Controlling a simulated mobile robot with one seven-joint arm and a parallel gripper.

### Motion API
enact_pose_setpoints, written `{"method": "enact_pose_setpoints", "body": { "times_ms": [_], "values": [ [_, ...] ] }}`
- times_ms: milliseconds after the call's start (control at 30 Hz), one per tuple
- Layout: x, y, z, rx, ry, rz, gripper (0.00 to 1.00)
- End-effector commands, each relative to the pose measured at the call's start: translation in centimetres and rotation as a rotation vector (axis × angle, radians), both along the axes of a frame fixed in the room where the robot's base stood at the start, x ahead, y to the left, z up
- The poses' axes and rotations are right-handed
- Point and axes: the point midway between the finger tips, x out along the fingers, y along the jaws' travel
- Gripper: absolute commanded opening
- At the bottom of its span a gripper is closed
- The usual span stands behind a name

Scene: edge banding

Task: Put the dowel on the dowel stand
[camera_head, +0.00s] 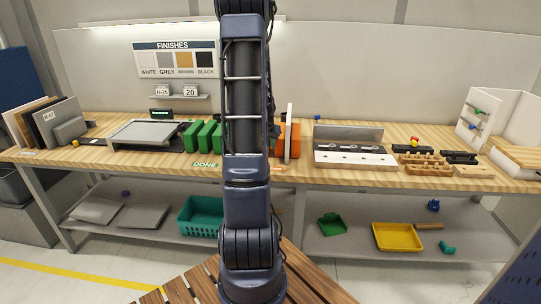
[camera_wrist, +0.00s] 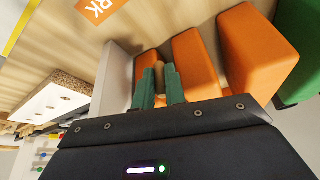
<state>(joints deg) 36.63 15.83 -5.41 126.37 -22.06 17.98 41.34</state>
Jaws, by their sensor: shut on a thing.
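My gripper (camera_wrist: 160,88) shows in the wrist view with its two green fingers shut on a small tan piece, which looks like the dowel (camera_wrist: 159,74). Only a short part of the dowel shows between the fingers. The fingers are in front of orange blocks (camera_wrist: 195,62); whether they touch cannot be told. In the head view my arm hides the gripper and the dowel. A wooden block with several hollows (camera_head: 428,166) stands on the right of the bench and may be the dowel stand; I cannot tell for sure.
A white board (camera_head: 355,158) lies on the bench right of the orange blocks (camera_head: 293,141). Green blocks (camera_head: 197,136) stand left of my arm. A black item (camera_head: 459,157) and a small wooden block (camera_head: 473,172) are near the hollowed block. A white rack (camera_head: 479,115) stands far right.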

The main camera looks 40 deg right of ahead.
Motion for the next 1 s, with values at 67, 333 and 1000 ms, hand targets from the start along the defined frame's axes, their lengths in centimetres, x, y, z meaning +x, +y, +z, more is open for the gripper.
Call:
{"method": "enact_pose_setpoints", "body": {
  "times_ms": [67,333,1000],
  "values": [
    [0.0,0.1,-1.3,0.002,0.003,0.001,0.00],
    [0.0,0.0,-2.9,0.000,0.001,0.000,0.00],
    [0.0,0.0,-6.4,0.000,0.000,0.000,0.00]
  ]
}}
